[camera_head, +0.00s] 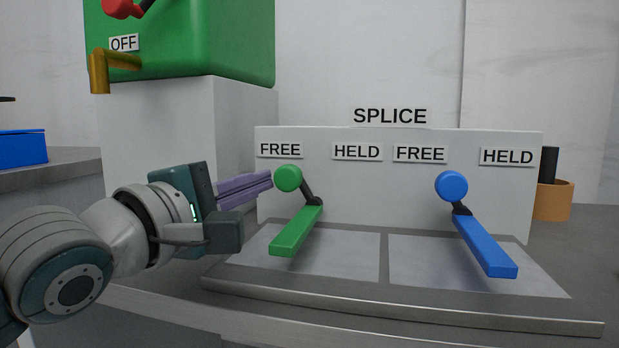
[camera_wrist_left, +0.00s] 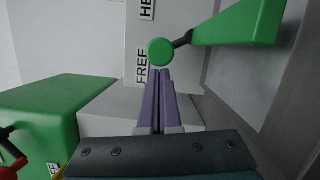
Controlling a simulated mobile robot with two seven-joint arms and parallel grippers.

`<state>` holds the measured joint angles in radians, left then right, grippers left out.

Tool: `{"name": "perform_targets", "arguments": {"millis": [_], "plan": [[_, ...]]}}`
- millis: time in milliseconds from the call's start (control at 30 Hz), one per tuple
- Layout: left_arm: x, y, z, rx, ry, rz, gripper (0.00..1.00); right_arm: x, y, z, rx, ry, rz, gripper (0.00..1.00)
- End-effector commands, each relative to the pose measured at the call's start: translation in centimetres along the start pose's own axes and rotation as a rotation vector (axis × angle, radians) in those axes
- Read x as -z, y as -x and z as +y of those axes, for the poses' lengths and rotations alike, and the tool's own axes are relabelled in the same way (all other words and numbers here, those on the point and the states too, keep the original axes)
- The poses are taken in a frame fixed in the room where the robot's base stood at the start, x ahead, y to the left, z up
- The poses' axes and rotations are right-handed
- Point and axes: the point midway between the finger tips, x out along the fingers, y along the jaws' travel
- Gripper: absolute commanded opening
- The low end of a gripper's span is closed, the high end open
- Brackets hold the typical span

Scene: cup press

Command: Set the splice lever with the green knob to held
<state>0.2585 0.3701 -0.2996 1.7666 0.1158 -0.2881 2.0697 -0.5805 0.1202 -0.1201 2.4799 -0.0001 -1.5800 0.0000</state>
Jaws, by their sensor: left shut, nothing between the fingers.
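The splice lever with the green knob (camera_head: 288,178) stands on the left of the splice unit, its knob leaning toward the left FREE label (camera_head: 280,150). Its green bar (camera_head: 297,231) slopes down toward the front. The matching HELD label (camera_head: 357,152) is to the knob's right. My left gripper (camera_head: 270,180) is shut and empty, its purple fingertips just left of the green knob. In the left wrist view the knob (camera_wrist_left: 160,52) shows just beyond the fingertips (camera_wrist_left: 158,72); I cannot tell whether they touch. My right gripper is in neither view.
A second lever with a blue knob (camera_head: 451,186) stands to the right, near its own FREE label (camera_head: 420,154). A green box (camera_head: 190,50) on a white block rises at the left. An orange cup (camera_head: 553,200) stands behind right.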

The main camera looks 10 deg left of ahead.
Motion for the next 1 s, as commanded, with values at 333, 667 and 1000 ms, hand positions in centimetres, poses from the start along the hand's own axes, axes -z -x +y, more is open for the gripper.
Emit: {"name": "perform_targets", "arguments": {"millis": [333, 667, 1000], "plan": [[-0.4, -0.1, 0.5, 0.015, -0.058, 0.000, 0.00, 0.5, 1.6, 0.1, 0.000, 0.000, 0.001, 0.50], [-1.0, -0.2, 1.3, 0.038, -0.151, -0.001, 0.00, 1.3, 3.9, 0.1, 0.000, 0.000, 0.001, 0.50], [-2.8, -0.7, 2.6, 0.103, -0.404, -0.001, 0.00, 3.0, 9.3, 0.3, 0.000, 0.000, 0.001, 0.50]]}}
